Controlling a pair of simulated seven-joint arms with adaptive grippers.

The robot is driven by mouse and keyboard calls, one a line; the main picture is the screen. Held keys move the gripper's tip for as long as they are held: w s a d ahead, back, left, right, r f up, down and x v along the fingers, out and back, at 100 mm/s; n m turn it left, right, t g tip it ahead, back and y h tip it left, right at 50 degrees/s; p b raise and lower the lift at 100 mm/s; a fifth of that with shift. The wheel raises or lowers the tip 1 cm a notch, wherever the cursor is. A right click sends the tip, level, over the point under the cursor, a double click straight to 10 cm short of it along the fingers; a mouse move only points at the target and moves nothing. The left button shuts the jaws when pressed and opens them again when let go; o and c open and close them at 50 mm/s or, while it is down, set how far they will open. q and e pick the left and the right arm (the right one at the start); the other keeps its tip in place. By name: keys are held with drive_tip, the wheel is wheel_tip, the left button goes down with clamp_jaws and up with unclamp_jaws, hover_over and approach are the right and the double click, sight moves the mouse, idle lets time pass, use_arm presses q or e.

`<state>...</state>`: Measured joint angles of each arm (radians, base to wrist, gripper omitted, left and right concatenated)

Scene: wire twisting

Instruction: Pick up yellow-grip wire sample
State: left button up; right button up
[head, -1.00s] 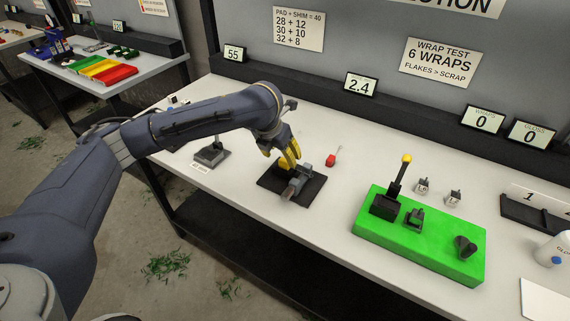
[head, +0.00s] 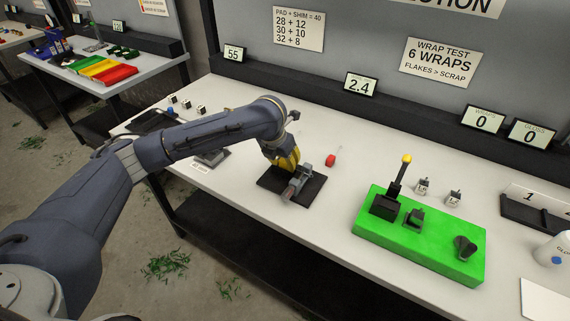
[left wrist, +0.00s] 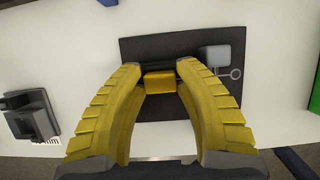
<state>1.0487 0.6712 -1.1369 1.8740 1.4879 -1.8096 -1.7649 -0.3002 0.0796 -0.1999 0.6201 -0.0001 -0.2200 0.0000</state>
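The yellow grip (left wrist: 159,83) of the wire sample lies on a black pad (left wrist: 135,50) on the bench. In the left wrist view it sits between the fingertips of my left gripper (left wrist: 160,68), with the yellow fingers spread on either side and little gap; contact is not clear. In the head view my left gripper (head: 286,163) points down at the back left of the pad (head: 312,190) and hides the grip. A grey clamp-like fixture (head: 296,182) stands on the pad beside the fingers. The wire itself is not clearly visible. My right gripper is not in view.
A small red piece (head: 331,160) lies behind the pad. A green block (head: 440,250) with a yellow-tipped lever (head: 406,158) stands to the right. Another grey fixture (left wrist: 33,115) is to the left. The bench between pad and green block is clear.

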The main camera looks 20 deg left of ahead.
use_arm(q)
drive_tip(key=c, duration=0.5)
drive_tip(key=shift+c, duration=0.4)
drive_tip(key=shift+r, duration=0.15)
